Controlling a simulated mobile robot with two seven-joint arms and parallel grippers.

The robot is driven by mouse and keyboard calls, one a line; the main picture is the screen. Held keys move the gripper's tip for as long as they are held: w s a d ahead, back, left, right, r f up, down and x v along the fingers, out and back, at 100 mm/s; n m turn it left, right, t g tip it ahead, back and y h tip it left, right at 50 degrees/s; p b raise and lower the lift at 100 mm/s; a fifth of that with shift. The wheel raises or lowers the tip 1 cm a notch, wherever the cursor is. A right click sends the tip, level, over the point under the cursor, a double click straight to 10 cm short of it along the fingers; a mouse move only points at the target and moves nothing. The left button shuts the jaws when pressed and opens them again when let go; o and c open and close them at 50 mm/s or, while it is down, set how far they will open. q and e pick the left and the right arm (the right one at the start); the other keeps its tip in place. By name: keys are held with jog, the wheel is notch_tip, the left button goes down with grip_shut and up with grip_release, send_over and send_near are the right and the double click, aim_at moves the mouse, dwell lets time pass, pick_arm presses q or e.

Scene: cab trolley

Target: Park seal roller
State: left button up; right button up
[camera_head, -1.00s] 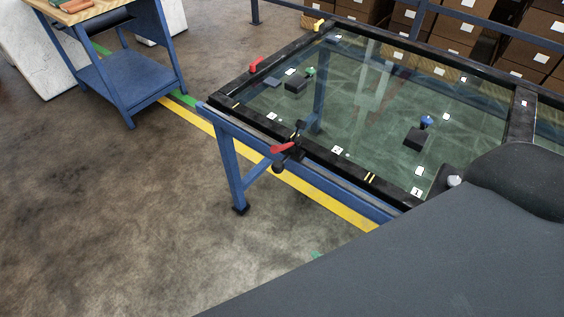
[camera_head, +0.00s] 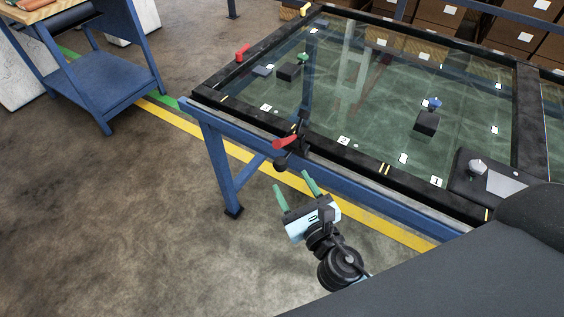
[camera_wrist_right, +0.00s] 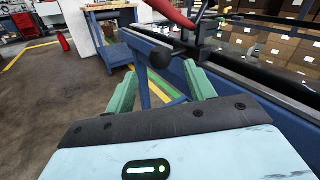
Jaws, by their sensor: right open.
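No tool in view can be surely told as the seal roller. My right gripper (camera_head: 296,186) is open and empty, with green fingers, in front of the glass table's near edge. It also shows in the right wrist view (camera_wrist_right: 160,90). A red-handled black clamp-like piece (camera_head: 284,142) sits on the near rail, just beyond the fingertips. Its red handle (camera_wrist_right: 172,12) and a black rounded end (camera_wrist_right: 160,57) show beyond the open fingers in the wrist view. My left gripper is not in view.
A black-framed glass pane (camera_head: 350,100) lies on a blue stand (camera_head: 222,165). On it are a blue-knobbed block (camera_head: 427,122) and a green-knobbed block (camera_head: 288,72). A blue trolley (camera_head: 105,88) stands at upper left. Floor between is clear. Cartons (camera_head: 515,35) stand behind.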

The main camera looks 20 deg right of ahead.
aim_at(284, 170)
jog(key=shift+w+a+p, duration=0.15)
jog(key=shift+w, duration=1.8)
jog(key=shift+w+a+p, duration=0.15)
jog(key=shift+w, duration=1.8)
grip_shut()
